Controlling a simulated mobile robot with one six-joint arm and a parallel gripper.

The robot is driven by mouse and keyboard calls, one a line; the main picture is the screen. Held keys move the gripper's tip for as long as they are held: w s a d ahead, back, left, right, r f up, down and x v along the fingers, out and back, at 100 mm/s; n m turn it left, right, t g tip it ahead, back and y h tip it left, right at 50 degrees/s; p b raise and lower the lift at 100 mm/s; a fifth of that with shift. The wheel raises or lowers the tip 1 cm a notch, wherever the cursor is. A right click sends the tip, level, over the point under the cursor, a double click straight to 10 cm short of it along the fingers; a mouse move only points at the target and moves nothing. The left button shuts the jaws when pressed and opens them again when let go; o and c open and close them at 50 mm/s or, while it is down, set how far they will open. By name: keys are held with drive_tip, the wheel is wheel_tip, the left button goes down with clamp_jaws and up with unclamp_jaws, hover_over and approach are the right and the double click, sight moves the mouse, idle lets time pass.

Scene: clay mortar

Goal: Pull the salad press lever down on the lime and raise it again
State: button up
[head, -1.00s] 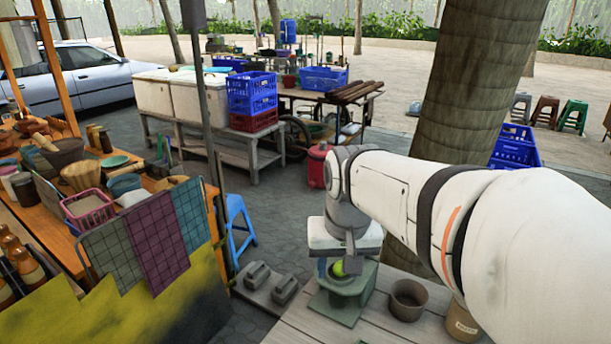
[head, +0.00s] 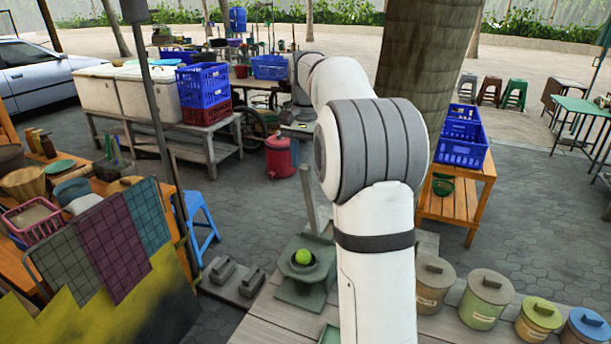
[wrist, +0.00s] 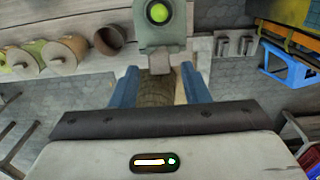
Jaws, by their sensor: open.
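The salad press (head: 300,290) is a grey-green stand on the wooden table, with the bright green lime (head: 303,257) in its dark cup. An upright grey bar (head: 309,200), seemingly its raised lever, rises behind the cup. In the wrist view the press (wrist: 172,38) and lime (wrist: 159,13) show at the top centre. My gripper (wrist: 160,76) has two blue fingers spread apart, pointing toward the press. A grey part of the press reaches toward the gap, but I cannot tell whether it lies between the fingers. In the head view my fingers are not clearly visible.
A brown pot (head: 435,285) and several lidded canisters (head: 486,299) stand right of the press, beyond my arm. Two grey blocks (head: 237,280) lie to its left. A tree trunk (head: 432,70) and orange stand (head: 457,195) are behind.

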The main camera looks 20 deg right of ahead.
drive_tip(key=shift+f, duration=2.3)
drive_tip(key=shift+c, duration=0.3)
clamp_jaws()
